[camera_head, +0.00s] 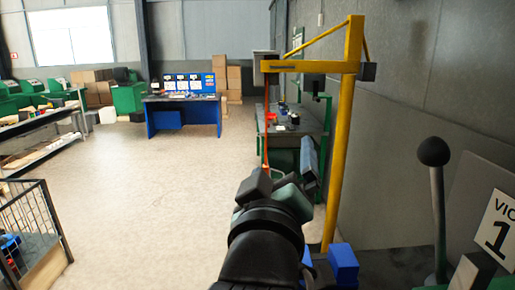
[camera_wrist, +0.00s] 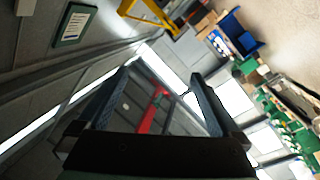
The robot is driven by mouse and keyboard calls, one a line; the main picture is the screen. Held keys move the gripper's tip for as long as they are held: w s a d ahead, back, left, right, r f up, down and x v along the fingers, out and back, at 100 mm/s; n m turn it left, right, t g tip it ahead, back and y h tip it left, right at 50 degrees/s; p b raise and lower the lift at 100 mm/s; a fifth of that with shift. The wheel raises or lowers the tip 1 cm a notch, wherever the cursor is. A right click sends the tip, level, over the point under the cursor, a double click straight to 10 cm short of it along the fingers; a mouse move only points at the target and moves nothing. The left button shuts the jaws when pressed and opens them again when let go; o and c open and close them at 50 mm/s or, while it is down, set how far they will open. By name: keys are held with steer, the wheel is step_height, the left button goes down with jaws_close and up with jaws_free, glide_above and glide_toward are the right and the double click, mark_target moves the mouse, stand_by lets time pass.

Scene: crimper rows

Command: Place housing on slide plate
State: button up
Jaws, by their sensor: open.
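I cannot make out a housing or a slide plate for certain in either view. My gripper (camera_wrist: 161,74) shows in the wrist view with its two dark fingers wide apart. Nothing is between the fingertips; the far wall, windows and a red beam show behind them. In the head view my arm rises from the bottom centre and its end points away over the floor. Small red and dark items (camera_head: 279,118) lie on a green-framed workbench (camera_head: 302,128) beyond my arm, too small to identify.
A yellow post (camera_head: 343,140) with a crossarm stands just right of my arm. At the right are a black-knobbed lever (camera_head: 435,152), a sign (camera_head: 499,226) and blue blocks (camera_head: 343,262). A blue desk (camera_head: 183,116) stands far back. A railing (camera_head: 35,215) is at left. The middle floor is clear.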

steer(key=s+a+r+m+t+y, duration=0.3)
steer(key=s+r+m+t, duration=0.2)
steer(key=s+r, duration=1)
steer(key=shift+a+r+m+t, duration=0.15)
steer(key=shift+r+m+t, duration=0.25)
steer(key=shift+r+t, duration=1.2)
steer(key=shift+w+f+t, duration=0.1)
steer(key=shift+f+t, duration=0.2)
steer(key=shift+f, duration=0.05)
